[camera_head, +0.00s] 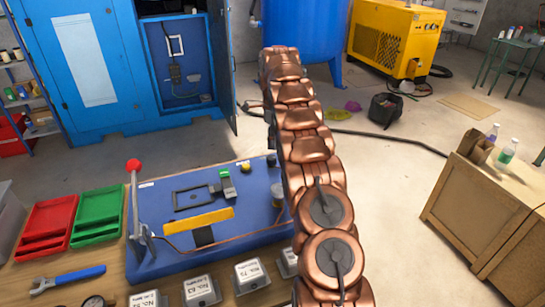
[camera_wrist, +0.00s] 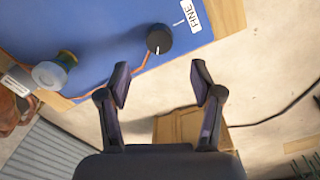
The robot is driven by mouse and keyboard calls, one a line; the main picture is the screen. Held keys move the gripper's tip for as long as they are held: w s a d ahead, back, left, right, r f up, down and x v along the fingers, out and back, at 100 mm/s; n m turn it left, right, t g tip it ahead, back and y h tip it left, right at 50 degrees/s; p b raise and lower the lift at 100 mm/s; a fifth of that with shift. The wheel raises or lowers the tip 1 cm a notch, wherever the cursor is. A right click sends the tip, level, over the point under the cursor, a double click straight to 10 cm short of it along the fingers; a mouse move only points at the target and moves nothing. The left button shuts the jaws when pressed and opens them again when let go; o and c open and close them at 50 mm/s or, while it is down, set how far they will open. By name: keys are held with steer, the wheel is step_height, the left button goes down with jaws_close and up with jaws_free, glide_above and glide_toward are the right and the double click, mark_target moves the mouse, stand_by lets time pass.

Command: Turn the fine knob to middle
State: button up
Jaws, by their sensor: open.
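The fine knob (camera_wrist: 159,39) is a round black knob on the blue panel (camera_wrist: 95,28) in the wrist view. A white label reading FINE (camera_wrist: 190,15) and a short white tick lie to its upper right. The knob's white pointer line shows on its lower side, away from the label. My gripper (camera_wrist: 160,70) is open and empty. Its two fingers are apart, below the knob in the picture, and the knob is not between them. In the head view my copper arm hides part of the panel's right side, and the gripper cannot be made out.
In the head view the blue panel (camera_head: 150,255) carries a red-topped lever (camera_head: 134,166), a yellow bar (camera_head: 198,220) and a green-topped part (camera_head: 226,184). A clear-grey round part (camera_wrist: 52,72) stands left of the knob in the wrist view. Labelled blocks (camera_head: 200,290) line the panel's front.

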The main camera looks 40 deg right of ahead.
mark_target(273, 157)
steer(key=shift+s+a+f+p, duration=0.1)
steer(key=shift+f+p, duration=0.4)
steer(key=shift+f, duration=1.45)
steer(key=shift+s+a+f+p, duration=0.1)
steer(key=shift+f+p, duration=0.35)
steer(key=shift+f, duration=1.45)
steer(key=c, duration=1.1)
steer(key=shift+c, duration=0.2)
steer(key=shift+d+n+b, duration=0.1)
steer(key=shift+n+b, duration=0.25)
steer(key=shift+n, duration=0.05)
